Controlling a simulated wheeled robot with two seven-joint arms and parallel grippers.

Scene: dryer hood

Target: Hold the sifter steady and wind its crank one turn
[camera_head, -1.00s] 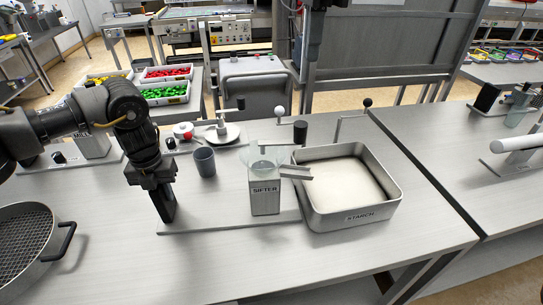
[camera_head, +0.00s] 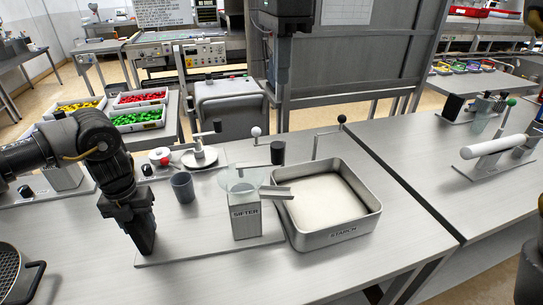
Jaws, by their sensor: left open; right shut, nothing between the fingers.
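The sifter is a grey metal box (camera_head: 246,226) labelled SIFTER, with a clear funnel (camera_head: 239,182) on top and a metal chute (camera_head: 277,192) reaching over the starch tray's left rim. It stands upright on a thin base plate (camera_head: 192,250). The crank has a black upright grip (camera_head: 278,152) at the upper right of the funnel. My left gripper (camera_head: 147,243) points down over the left end of the plate, clearly apart from the sifter. It is open and empty, though the gap between its fingers is hard to see.
A metal tray of white starch (camera_head: 331,240) stands right of the sifter. A grey cup (camera_head: 183,187) and a small dish (camera_head: 203,158) stand behind left. Rods with a white ball (camera_head: 256,131) and black ball (camera_head: 342,118) rise behind. The front bench is clear.

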